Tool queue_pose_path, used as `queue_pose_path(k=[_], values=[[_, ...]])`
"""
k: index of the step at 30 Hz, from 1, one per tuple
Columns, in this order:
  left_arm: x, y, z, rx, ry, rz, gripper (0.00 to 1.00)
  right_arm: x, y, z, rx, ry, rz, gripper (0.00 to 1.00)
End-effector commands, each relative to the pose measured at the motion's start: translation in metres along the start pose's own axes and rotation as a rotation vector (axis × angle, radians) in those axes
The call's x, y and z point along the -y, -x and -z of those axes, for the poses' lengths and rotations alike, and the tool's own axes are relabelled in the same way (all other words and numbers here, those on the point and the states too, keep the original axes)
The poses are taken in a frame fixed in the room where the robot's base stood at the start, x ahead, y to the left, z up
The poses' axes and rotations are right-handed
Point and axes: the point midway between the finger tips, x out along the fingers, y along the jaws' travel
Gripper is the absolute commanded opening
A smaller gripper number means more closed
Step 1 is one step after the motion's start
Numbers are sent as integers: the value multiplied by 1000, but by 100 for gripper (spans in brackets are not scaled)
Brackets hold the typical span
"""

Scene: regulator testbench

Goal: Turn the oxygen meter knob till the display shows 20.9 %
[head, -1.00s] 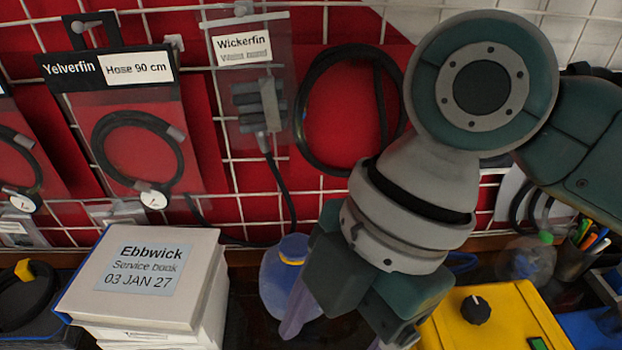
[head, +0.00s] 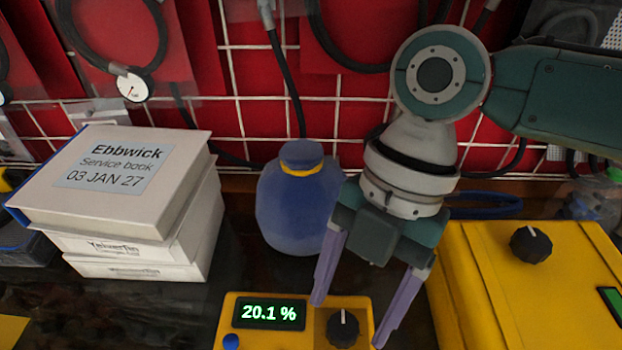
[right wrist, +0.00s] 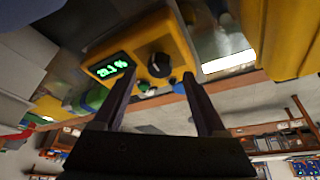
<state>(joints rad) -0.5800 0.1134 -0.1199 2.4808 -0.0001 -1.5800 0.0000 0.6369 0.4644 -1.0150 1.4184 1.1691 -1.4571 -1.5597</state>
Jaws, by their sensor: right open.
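The oxygen meter (head: 316,316) is a yellow box at the bottom of the head view, cut off by the frame edge. Its green display (head: 268,313) reads 20.1 %. Its black knob (head: 342,328) has a white pointer line that points about straight up in the picture. My right gripper (head: 349,324) is open, with its two purple fingers on either side of the knob, apart from it. In the right wrist view the knob (right wrist: 160,65) shows beyond the open fingers, beside the lit display (right wrist: 108,68). My left gripper is not in view.
A larger yellow box (head: 470,262) with its own black knob (head: 531,244) stands close on the right. A blue bottle (head: 300,210) stands behind the meter. A stack of books (head: 140,190) is at the left. A white wire grid (head: 240,90) closes the back.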

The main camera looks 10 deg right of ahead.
Motion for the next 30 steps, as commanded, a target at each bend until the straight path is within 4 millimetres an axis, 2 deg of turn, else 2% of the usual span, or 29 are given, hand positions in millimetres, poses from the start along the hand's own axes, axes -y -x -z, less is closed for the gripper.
queue_pose_path(k=[3, 6, 14, 30], values=[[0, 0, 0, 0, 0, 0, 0, 0, -14, 0, -1, -1, 1, 74], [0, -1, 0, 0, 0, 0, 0, 0, -19, 0, -1, 0, 1, 74], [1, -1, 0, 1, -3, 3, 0, 0, -20, 0, 0, 0, -1, 74], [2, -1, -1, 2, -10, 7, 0, 0, -20, 0, 1, 0, 0, 14]])
